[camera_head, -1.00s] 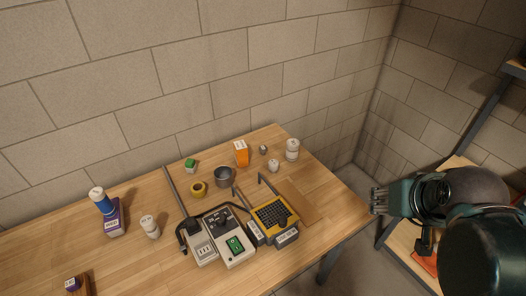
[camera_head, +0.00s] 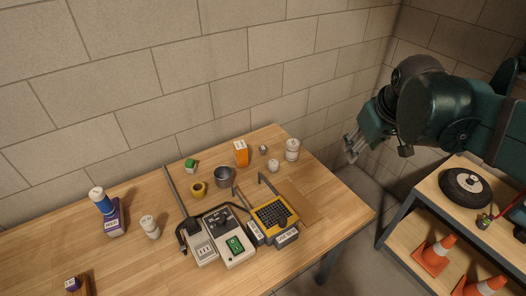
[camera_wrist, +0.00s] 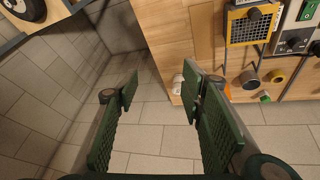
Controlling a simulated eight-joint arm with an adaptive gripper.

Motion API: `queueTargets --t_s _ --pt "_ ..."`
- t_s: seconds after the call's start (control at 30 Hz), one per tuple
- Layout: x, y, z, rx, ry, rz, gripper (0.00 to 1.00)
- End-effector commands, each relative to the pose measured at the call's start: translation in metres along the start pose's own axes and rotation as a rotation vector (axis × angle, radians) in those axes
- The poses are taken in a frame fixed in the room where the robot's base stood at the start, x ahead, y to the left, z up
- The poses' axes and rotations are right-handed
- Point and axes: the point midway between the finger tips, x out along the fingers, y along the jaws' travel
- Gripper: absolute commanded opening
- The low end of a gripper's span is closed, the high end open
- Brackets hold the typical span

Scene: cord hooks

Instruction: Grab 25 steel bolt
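A small grey metallic piece (camera_head: 263,149) stands near the table's back edge, between the orange box and the white jars. It may be the steel bolt, but it is too small to tell. My gripper (camera_head: 350,147) hangs in the air to its right, beyond the table's right edge and apart from everything. In the wrist view my gripper (camera_wrist: 160,82) shows its two green ridged fingers wide apart with nothing between them. The grey piece cannot be made out there; the right finger covers part of that area.
The wooden table (camera_head: 335,215) holds an orange box (camera_head: 241,153), white jars (camera_head: 292,150), a grey cup (camera_head: 224,177), yellow tape (camera_head: 198,189), a green-topped block (camera_head: 190,165) and yellow and grey devices (camera_head: 272,217). A shelf with a wheel (camera_head: 465,187) and orange cones (camera_head: 434,255) stands right.

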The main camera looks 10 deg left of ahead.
Motion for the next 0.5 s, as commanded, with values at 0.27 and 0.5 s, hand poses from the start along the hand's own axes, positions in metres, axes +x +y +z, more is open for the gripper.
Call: queueTargets --t_s 0.27,0.5 --pt "0.022 -0.004 -0.049 -0.117 -0.036 -0.03 0.4" --pt "0.045 -0.011 -0.088 -0.219 -0.065 -0.057 0.4"
